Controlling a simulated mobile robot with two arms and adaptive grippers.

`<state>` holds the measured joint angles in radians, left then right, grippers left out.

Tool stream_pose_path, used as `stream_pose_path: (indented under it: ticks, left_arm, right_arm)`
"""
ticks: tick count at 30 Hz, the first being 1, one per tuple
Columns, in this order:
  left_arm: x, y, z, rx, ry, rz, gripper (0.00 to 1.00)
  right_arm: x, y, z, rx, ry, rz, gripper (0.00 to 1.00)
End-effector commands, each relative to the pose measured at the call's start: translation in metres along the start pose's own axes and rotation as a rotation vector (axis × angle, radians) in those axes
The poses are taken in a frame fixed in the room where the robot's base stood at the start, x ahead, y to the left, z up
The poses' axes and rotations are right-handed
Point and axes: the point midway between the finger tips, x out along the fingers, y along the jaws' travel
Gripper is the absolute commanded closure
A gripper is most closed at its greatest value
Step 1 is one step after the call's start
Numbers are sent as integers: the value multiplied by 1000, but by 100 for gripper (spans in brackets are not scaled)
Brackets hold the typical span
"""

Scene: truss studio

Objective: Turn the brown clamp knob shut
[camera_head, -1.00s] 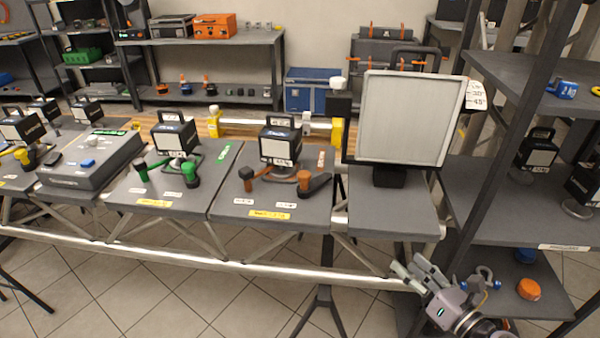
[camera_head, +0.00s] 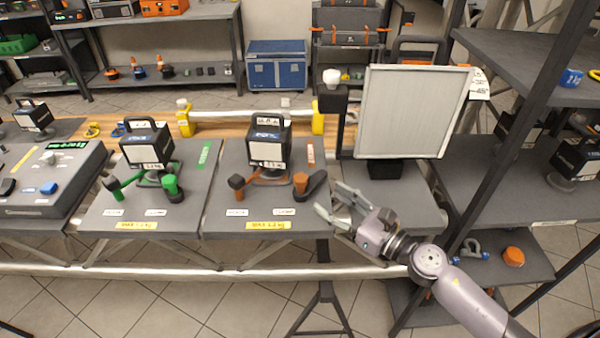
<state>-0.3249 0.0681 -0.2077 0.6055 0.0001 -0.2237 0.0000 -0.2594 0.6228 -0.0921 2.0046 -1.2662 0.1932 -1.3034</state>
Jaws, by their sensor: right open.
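The brown knob (camera_head: 300,182) stands upright on a dark lobed base at the right of the brown-marked grey board (camera_head: 220,200). On the same board, a brown lever with a dark brown end (camera_head: 237,183) reaches left from under a black-and-white box (camera_head: 267,148). My right gripper (camera_head: 330,201) comes in from the lower right. It is open and empty, its fingers pointing left, right of the knob and apart from it in the picture. The gap in depth is hard to judge. My left gripper is not in view.
A similar board with a green knob (camera_head: 171,185) and green lever is to the left. A pale upright panel (camera_head: 412,112) stands behind my right gripper. A dark shelf rack (camera_head: 490,190) is at the right. A metal rail (camera_head: 215,272) runs below the boards.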

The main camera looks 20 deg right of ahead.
Motion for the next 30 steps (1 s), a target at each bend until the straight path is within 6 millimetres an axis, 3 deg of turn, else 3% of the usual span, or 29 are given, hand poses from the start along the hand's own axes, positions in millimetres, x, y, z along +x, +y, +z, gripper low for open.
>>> stream_pose_path:
  ticks: [7, 15, 21, 28, 30]
  left_arm:
    - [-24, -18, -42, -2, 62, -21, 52]
    - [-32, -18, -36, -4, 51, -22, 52]
    - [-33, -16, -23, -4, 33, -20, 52]
    - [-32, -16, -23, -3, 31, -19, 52]
    - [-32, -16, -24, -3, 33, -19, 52]
  right_arm:
    - [52, 0, 5, 1, -3, -1, 49]
    - [92, 0, 1, 3, -1, 0, 49]
    - [101, 0, 0, 1, 0, 1, 49]
    - [101, 1, 0, 1, 0, 1, 49]
    - [101, 0, 0, 1, 0, 1, 54]
